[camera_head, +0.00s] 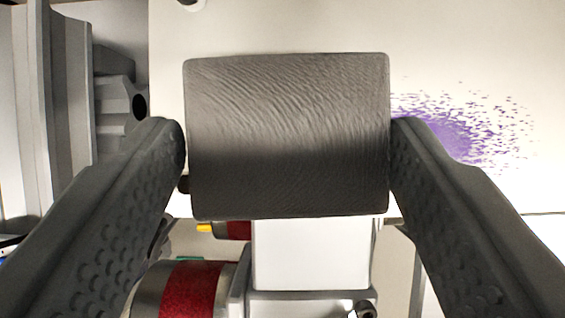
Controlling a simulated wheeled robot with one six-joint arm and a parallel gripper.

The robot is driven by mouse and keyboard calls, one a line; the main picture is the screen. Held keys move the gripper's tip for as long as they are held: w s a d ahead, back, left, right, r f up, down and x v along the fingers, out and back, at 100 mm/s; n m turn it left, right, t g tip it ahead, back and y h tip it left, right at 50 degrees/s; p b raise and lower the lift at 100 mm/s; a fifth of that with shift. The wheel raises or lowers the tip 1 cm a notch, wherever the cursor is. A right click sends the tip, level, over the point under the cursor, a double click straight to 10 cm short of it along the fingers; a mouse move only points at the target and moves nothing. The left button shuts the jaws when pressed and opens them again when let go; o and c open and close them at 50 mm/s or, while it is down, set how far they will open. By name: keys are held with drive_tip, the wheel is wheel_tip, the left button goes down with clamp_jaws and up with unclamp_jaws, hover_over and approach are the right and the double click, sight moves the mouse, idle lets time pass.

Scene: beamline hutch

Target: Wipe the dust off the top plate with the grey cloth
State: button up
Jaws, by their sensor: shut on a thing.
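The grey cloth (287,136) is a dark, wrinkled, folded block in the middle of the head camera view. My gripper (287,130) is shut on it, with one dark finger pressed to its left side and one to its right. Behind the cloth lies the pale top plate (480,40). A patch of purple dust (455,135) lies on the plate to the right of the cloth, partly hidden by the right finger. The cloth hides part of the plate; whether it touches the plate I cannot tell.
Grey metal fixtures (70,100) stand along the plate's left side. Below the plate's lower edge are a white block (310,255) and a cylinder with a red band (190,288). A round fitting (190,3) sits at the top edge. The plate's upper right is clear.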

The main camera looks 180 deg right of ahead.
sight(526, 126)
drive_tip(key=shift+f, duration=0.85)
drive_tip(key=shift+d, duration=0.15)
drive_tip(key=shift+d, duration=1.9)
drive_tip(key=shift+d+f, duration=0.1)
drive_tip(key=shift+d, duration=3.9)
